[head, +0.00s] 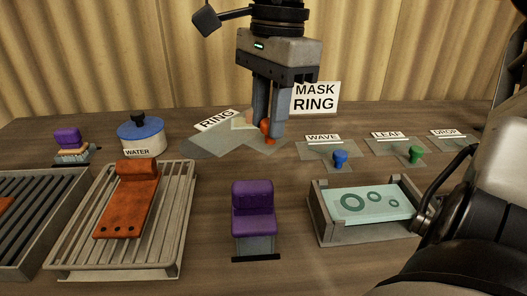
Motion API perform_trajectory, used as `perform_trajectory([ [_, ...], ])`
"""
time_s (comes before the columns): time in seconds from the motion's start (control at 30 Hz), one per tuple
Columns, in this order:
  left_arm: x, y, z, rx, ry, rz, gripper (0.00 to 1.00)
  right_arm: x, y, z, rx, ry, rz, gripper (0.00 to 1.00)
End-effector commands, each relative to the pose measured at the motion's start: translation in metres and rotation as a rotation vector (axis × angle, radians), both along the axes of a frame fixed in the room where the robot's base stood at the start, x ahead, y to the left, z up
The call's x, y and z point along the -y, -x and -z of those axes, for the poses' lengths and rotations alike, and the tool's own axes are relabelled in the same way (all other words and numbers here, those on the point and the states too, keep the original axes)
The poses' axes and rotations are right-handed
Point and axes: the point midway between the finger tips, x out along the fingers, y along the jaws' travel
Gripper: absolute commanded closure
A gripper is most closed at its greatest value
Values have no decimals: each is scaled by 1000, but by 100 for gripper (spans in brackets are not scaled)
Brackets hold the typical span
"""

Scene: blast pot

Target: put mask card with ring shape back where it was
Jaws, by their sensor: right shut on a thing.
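My right gripper (268,133) points down from above and is shut on the orange knob. I cannot tell whether the card touches the table. Its ring cutout is not clear. A MASK RING sign (315,98) stands just behind, to the right of the gripper. My left gripper is not in view.
To the right lie the WAVE card (316,154) with a blue knob, the LEAF card (386,150) with a green knob and the DROP card (450,143). In front are a purple block (253,208), a tray with a ring-patterned plate (325,229), and a slatted rack (82,238). A WATER pot (141,134) stands left.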

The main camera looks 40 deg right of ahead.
Motion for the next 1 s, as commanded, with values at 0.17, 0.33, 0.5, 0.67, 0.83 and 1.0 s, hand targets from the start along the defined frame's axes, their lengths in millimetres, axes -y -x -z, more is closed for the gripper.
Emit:
perform_trajectory([
  [0.17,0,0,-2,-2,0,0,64,35,-29,20,-5,-3,6,97],
  [0.33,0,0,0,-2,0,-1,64,63,-51,48,-7,-2,4,97],
  [0.5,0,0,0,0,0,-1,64,80,-65,74,-5,0,3,97],
  [0.67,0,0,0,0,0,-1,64,86,-71,83,-1,0,0,97],
  [0.83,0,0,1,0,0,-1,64,91,-75,98,-3,-2,1,97],
  [1.0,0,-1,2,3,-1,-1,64,91,-74,119,-2,0,0,97],
])
